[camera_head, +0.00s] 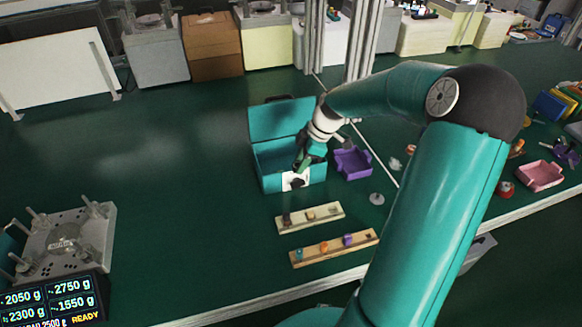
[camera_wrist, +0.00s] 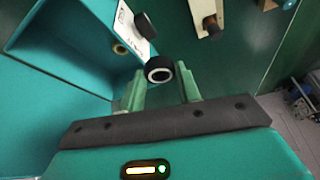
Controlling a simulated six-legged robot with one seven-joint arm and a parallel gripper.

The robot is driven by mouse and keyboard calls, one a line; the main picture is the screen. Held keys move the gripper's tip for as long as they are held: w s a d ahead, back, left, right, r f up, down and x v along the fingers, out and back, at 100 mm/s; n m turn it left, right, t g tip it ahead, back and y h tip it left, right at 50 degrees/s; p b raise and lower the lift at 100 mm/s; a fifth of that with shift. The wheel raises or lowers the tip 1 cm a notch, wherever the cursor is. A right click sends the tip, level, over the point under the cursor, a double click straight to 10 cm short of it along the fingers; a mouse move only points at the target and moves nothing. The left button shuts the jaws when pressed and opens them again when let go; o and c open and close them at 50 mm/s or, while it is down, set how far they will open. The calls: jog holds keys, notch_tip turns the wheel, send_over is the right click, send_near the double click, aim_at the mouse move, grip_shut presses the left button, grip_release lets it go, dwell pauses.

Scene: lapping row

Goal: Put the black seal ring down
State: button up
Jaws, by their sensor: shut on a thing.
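The black seal ring (camera_wrist: 157,63) sits between the fingertips of my gripper (camera_wrist: 161,88) in the wrist view, with a pale ring showing on its end. My gripper is shut on it. In the head view my gripper (camera_head: 303,162) points down over the front right part of an open teal box (camera_head: 268,183). The ring itself is too small to make out there. The box also fills the left of the wrist view (camera_wrist: 60,50). A white label (camera_head: 288,182) with a dark patch is on its front; a dark round shape (camera_wrist: 145,24) shows at the label in the wrist view.
Two wooden strips (camera_head: 328,213) (camera_head: 306,259) with small parts lie in front of the box. A purple tray (camera_head: 352,163) stands right of it, and a grey disc (camera_head: 377,198) lies nearby. A metal fixture (camera_head: 70,242) is at left. The green surface left of the box is clear.

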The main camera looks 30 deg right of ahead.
jog(key=w+d+f, duration=0.3)
jog(key=w, duration=0.4)
send_over(290, 168)
jog(key=s+d, duration=0.1)
notch_tip(290, 168, down, 6)
jog(key=shift+s+r, duration=0.1)
jog(key=shift+s, duration=0.05)
jog(key=shift+w+d+f, duration=0.1)
jog(key=shift+w+f, duration=0.05)
jog(key=shift+f, duration=0.85)
jog(key=shift+w+d+f, duration=0.1)
jog(key=shift+f, duration=0.85)
jog(key=shift+f, duration=0.1)
jog(key=o, duration=0.9)
jog(key=shift+o, duration=0.2)
